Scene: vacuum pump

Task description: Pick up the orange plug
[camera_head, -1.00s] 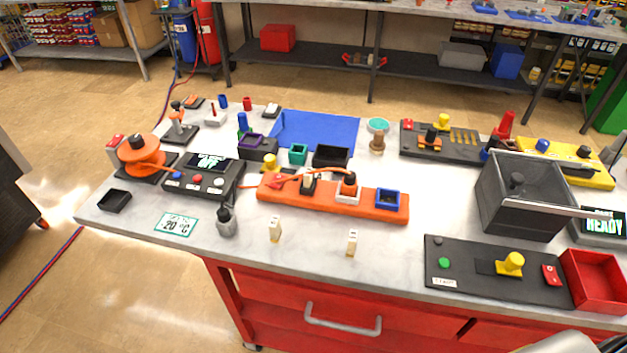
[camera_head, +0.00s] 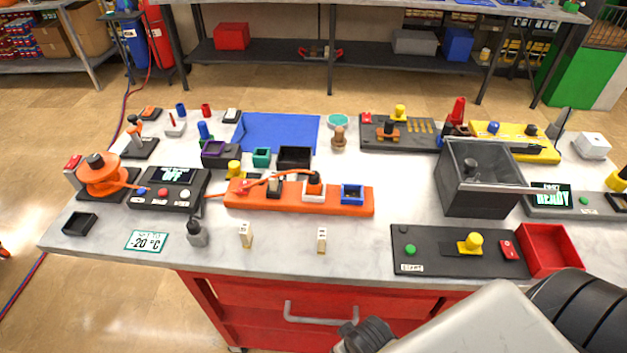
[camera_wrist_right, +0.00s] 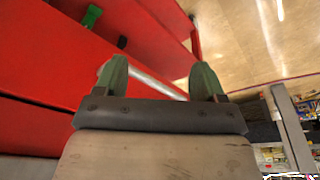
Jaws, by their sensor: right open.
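The orange plug (camera_head: 314,182), with a dark top, sits upright in a white socket (camera_head: 312,196) on the orange power strip (camera_head: 240,197) in the head view. An orange cable runs to it from the left. My right gripper (camera_wrist_right: 159,76) is open and empty in the right wrist view, with its two green fingertips apart in front of the red cabinet. In the head view my right arm comes in at the bottom right, low in front of the bench and well away from the plug. My left gripper is not in view.
A dark bin (camera_head: 475,190) stands to the right. The red cabinet's drawer handle (camera_head: 330,316) sticks out below the bench edge.

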